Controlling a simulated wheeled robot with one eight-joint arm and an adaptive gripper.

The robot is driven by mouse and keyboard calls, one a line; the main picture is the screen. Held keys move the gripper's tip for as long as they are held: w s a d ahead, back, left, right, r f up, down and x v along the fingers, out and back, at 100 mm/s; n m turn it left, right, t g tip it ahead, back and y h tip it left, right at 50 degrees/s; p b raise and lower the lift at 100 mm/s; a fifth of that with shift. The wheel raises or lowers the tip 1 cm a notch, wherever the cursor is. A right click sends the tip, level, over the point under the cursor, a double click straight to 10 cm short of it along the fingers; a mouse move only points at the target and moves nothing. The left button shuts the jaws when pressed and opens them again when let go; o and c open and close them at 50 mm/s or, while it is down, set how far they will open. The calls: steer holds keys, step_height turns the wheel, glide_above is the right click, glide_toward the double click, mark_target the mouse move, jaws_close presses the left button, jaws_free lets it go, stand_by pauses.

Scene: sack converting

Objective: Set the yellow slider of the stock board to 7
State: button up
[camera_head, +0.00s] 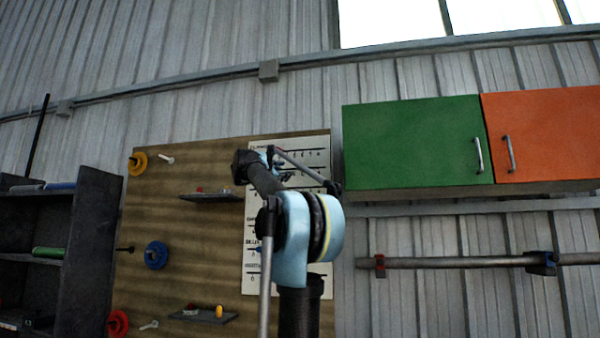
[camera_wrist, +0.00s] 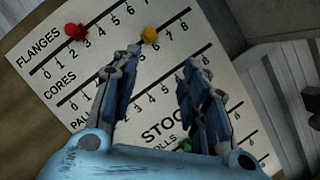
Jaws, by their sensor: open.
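The white stock board (camera_wrist: 225,80) lies tilted in the wrist view, with printed rows such as FLANGES and CORES, each a numbered line. The yellow slider knob (camera_wrist: 150,35) sits on the CORES line, close to the 6; its exact reading is unclear because the knob stands off the board. My gripper (camera_wrist: 164,57) is open and empty, its fingers spread over the board below the yellow knob, the left fingertip close to it. The fingers hide parts of the lower rows. In the head view my arm covers much of the board (camera_head: 312,143).
A red knob (camera_wrist: 75,31) is on the FLANGES row and a green knob (camera_wrist: 185,145) lower down. Small shelves (camera_head: 210,196) and coloured discs (camera_head: 156,255) are on the brown panel (camera_head: 190,240). Green (camera_head: 410,145) and orange (camera_head: 545,135) cabinets hang right.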

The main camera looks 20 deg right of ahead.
steer(key=r, duration=0.1)
glide_toward(301, 166)
steer(key=shift+n+t, duration=0.3)
steer(key=x, duration=1)
steer(key=shift+w+d+f, duration=0.15)
steer(key=shift+c, duration=0.2)
jaws_close()
